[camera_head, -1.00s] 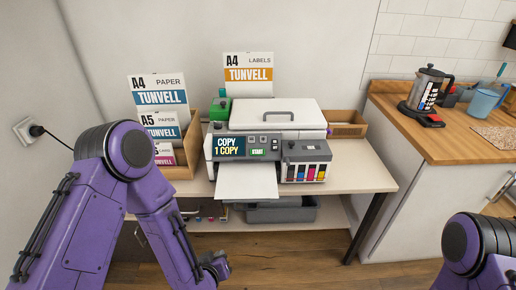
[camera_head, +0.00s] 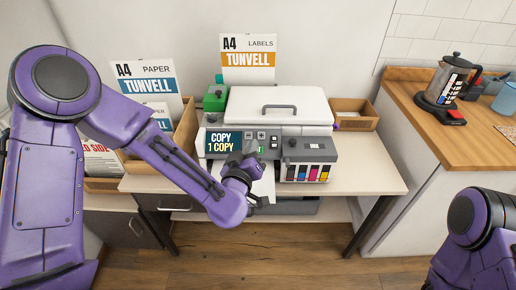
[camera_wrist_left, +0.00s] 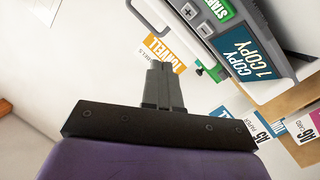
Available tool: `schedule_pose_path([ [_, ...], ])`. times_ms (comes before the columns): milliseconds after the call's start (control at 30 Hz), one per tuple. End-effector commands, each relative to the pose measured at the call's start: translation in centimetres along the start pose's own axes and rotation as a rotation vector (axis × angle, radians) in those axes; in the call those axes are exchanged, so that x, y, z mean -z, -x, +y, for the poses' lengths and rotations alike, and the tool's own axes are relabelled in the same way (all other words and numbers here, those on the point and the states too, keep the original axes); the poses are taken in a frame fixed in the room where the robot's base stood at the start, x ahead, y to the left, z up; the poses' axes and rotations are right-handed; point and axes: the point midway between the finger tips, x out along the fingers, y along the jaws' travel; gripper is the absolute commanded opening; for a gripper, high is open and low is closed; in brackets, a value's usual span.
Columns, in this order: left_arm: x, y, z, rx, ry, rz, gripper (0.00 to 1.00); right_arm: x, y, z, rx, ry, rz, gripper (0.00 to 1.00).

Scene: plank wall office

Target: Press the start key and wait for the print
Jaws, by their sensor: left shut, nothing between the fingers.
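The white and grey printer (camera_head: 280,108) stands on a small table. Its screen (camera_head: 222,142) reads "COPY 1 COPY", and the same screen shows in the left wrist view (camera_wrist_left: 250,50). The green start key (camera_wrist_left: 218,8) is at the top edge of the left wrist view; in the head view my left gripper covers most of it. My left gripper (camera_wrist_left: 161,68) has its fingers together and empty. In the head view it is in front of the control panel, and I cannot tell whether it touches. White paper (camera_head: 263,190) shows at the printer's front, partly behind my arm.
A wooden paper holder (camera_head: 187,135) stands left of the printer and a wooden tray (camera_head: 352,113) right of it. A green box (camera_head: 216,98) sits behind. A wooden counter (camera_head: 470,132) with a coffee press (camera_head: 452,78) is at the right.

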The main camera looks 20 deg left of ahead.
Motion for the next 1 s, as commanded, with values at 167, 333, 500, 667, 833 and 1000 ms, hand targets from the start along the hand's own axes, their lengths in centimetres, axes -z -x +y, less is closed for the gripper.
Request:
schedule_pose_path([
  [167, -1.3, -1.5, -1.0, 0.004, 0.001, -0.004, 0.0, -0.4, -1.1, -0.2, 0.002, 0.0, 0.002, 0.43],
  [333, -2.9, -3.3, -2.2, 0.002, 0.001, -0.007, 0.0, -1.0, -2.7, -0.3, 0.002, -0.001, 0.002, 0.43],
  [500, -4.0, -5.0, -3.5, 0.004, 0.001, -0.006, 0.0, -1.5, -4.0, -0.4, 0.001, 0.0, 0.002, 0.43],
  [667, -4.7, -6.1, -4.3, 0.003, -0.001, -0.005, 0.0, -1.8, -4.7, -0.5, 0.002, -0.001, 0.002, 0.43],
  [833, -5.0, -6.6, -4.5, 0.001, -0.001, -0.008, 0.0, -1.9, -4.9, -0.5, 0.002, -0.001, 0.002, 0.43],
  [1000, -4.9, -6.7, -4.5, 0.001, 0.0, -0.008, 0.0, -1.9, -4.8, -0.5, 0.002, -0.001, 0.002, 0.43],
])
